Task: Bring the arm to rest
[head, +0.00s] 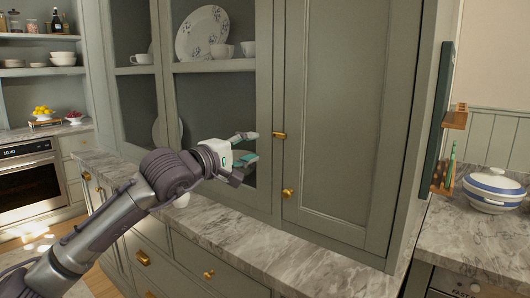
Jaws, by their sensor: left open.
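My left arm comes in from the lower left and reaches up and to the right. My left gripper (248,154) is open, with its fingers apart and nothing seen between them. It is in front of the grey-green cabinet (340,120), to the left of the closed door's brass knob (288,193) and above the marble counter (235,236). I cannot tell how far the fingertips are from the cabinet front. My right gripper is not in view.
A white cup (182,200) sits on the counter, partly hidden behind my arm. Plates and cups stand on the cabinet's shelves. A blue-striped white pot (494,190) is on the right counter. An oven (28,182) and fruit (43,112) are at the left.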

